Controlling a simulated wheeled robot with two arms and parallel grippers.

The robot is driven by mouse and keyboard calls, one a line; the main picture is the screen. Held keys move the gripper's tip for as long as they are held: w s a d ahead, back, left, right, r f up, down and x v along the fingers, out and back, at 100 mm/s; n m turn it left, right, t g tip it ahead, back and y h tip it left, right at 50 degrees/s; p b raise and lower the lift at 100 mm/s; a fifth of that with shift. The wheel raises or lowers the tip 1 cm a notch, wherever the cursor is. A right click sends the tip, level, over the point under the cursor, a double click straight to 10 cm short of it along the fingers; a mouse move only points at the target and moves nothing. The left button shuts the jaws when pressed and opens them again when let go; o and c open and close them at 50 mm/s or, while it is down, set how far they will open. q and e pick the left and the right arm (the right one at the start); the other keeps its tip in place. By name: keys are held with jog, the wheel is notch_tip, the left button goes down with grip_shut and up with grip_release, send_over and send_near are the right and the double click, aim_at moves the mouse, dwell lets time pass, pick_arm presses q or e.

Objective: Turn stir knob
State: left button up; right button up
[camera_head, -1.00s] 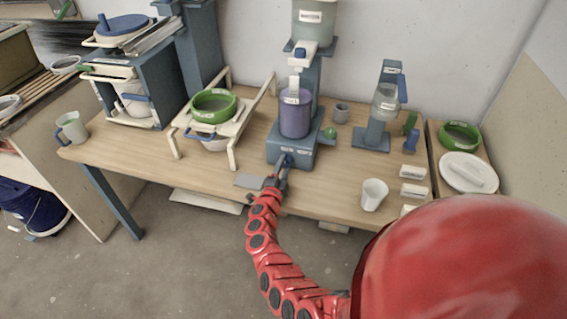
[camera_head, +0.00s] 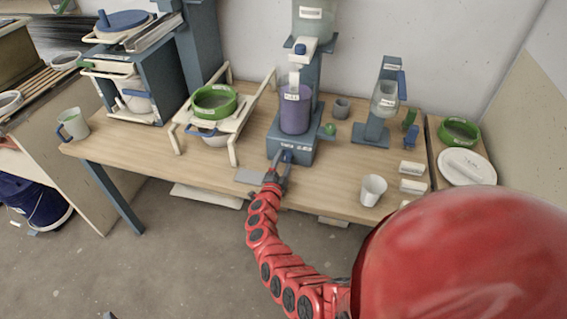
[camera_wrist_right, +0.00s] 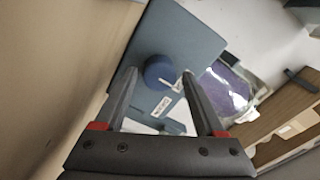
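The stir knob (camera_wrist_right: 160,70) is a round blue knob on the front of the blue-grey stirrer base (camera_head: 298,148). In the head view the knob (camera_head: 287,155) is small and partly covered by my gripper. A purple vessel (camera_head: 295,110) stands on the base. My right gripper (camera_head: 281,160) is in front of the base at the knob. In the wrist view my right gripper (camera_wrist_right: 158,77) is open, its fingertips on either side of the knob with small gaps showing. My left gripper is not recognisable in any view.
A white cup (camera_head: 373,190) and small labelled white blocks (camera_head: 411,168) stand on the table (camera_head: 222,178) to the right. A green-rimmed sieve (camera_head: 214,101) stands on a frame to the left.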

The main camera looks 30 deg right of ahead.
jog(key=shift+o, duration=0.3)
jog(key=shift+s+a+f, duration=0.1)
jog(key=shift+s+a, duration=0.05)
jog(key=shift+a, duration=0.05)
jog(key=b+v, duration=0.2)
jog(key=v, duration=1.5)
jog(key=shift+b, duration=0.35)
